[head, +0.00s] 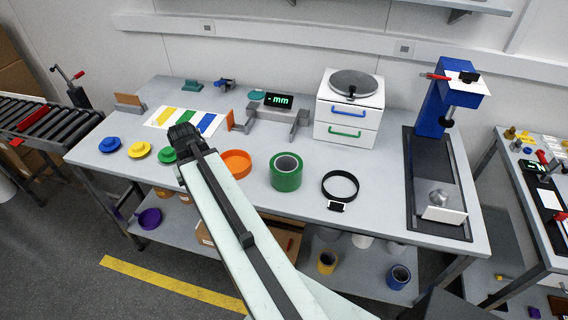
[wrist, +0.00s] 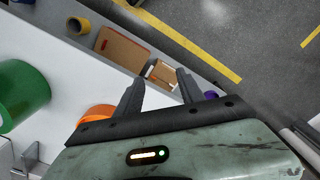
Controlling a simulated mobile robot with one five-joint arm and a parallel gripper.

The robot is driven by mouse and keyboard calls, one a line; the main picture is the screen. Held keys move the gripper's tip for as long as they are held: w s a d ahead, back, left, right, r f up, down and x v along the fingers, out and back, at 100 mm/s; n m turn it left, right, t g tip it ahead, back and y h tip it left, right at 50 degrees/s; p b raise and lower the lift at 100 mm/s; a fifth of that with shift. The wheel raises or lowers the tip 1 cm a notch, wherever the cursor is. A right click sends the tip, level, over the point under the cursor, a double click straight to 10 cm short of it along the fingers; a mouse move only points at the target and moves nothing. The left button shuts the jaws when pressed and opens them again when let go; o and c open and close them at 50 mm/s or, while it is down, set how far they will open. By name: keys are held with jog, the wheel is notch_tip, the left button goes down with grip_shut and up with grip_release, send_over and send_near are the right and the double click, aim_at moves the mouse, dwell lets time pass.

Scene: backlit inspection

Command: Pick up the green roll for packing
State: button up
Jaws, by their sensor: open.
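The green roll (head: 296,178) is a thick ring with a dark grey core, standing on the light grey table right of my arm in the head view. It also shows at the left edge of the wrist view (wrist: 35,92), partly cut off. My gripper (wrist: 158,80) is open and empty in the wrist view, with both dark fingers apart and the roll to their left. In the head view the arm's end is left of the roll, beyond the orange ring; its fingers are not clear there.
An orange ring (head: 237,161) lies between my arm and the roll. A black ring (head: 340,184) lies to the right. A white drawer box (head: 334,130) and a grey gauge stand (head: 299,122) stand behind. A blue press (head: 430,112) is at the right. The front edge is close.

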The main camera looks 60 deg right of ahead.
jog(key=s+d+r+m+p, duration=0.2)
jog(key=s+d+r, duration=0.15)
jog(key=d, duration=0.45)
jog(key=s+d+r+m+p, duration=0.2)
jog(key=s+d, duration=0.3)
jog(key=d, duration=0.2)
notch_tip(320, 180, up, 3)
jog(key=m+p, duration=0.3)
jog(key=m, duration=0.1)
send_over(301, 165)
jog(key=shift+s, duration=0.2)
jog(key=f+b, duration=0.2)
jog(key=b, duration=0.1)
jog(key=f+b, duration=0.2)
jog(key=f, duration=0.1)
jog(key=f+b, duration=0.3)
jog(key=shift+w+a+f+b, duration=0.1)
jog(key=shift+w+a+b, duration=0.05)
jog(key=shift+w+b, duration=0.15)
jog(key=shift+s, duration=0.1)
grip_shut()
jog(key=shift+r, duration=0.2)
